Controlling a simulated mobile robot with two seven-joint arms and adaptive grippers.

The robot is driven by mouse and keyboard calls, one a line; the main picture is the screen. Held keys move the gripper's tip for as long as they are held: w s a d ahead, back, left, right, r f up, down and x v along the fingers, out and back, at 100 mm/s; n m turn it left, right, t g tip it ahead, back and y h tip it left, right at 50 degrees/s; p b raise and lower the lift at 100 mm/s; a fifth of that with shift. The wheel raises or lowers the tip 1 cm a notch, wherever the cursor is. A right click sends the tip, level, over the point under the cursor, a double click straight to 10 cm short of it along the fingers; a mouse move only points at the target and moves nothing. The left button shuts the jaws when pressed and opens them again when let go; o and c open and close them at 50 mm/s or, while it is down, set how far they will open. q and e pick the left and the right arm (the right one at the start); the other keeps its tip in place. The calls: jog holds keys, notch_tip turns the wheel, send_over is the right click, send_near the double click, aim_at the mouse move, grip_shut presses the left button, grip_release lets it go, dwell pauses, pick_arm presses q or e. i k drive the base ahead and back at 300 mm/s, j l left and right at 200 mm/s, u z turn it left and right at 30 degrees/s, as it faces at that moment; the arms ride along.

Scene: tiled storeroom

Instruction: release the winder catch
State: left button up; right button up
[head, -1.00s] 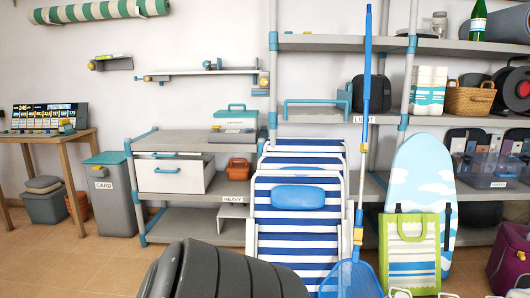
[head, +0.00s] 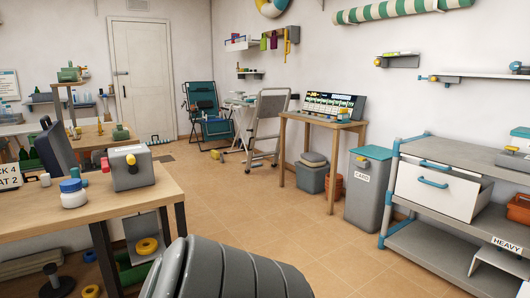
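I cannot tell for certain which thing is the winder, and no part is clearly readable as its catch. A grey box with a yellow knob (head: 132,168) stands on the wooden table at the left. A small grey wall unit with a yellow knob (head: 397,61) is on the right wall, with a shelf unit (head: 470,78) bearing a similar knob beside it. A green-and-white striped roll (head: 405,10) hangs above them. Neither of my grippers shows; only a grey ribbed arm part of mine is at the bottom.
The wooden table (head: 40,222) is close at the left, with a white jar (head: 73,194) on it. A desk with a display board (head: 330,107), a grey bin (head: 367,190) and a drawer bench (head: 440,185) line the right. The tiled floor (head: 260,215) between is clear.

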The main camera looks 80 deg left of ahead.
aim_at(105, 168)
jog(key=u, duration=1.85)
jog(key=j+u, duration=0.1)
jog(key=u, duration=0.4)
jog(key=k+j+u, duration=0.1)
jog(key=u, duration=0.35)
jog(key=j+u, duration=0.1)
jog(key=u, duration=0.4)
jog(key=j, duration=0.55)
jog(key=i+l+u, duration=0.15)
jog(key=l, duration=0.2)
jog(key=l+u, duration=0.2)
jog(key=l, duration=0.15)
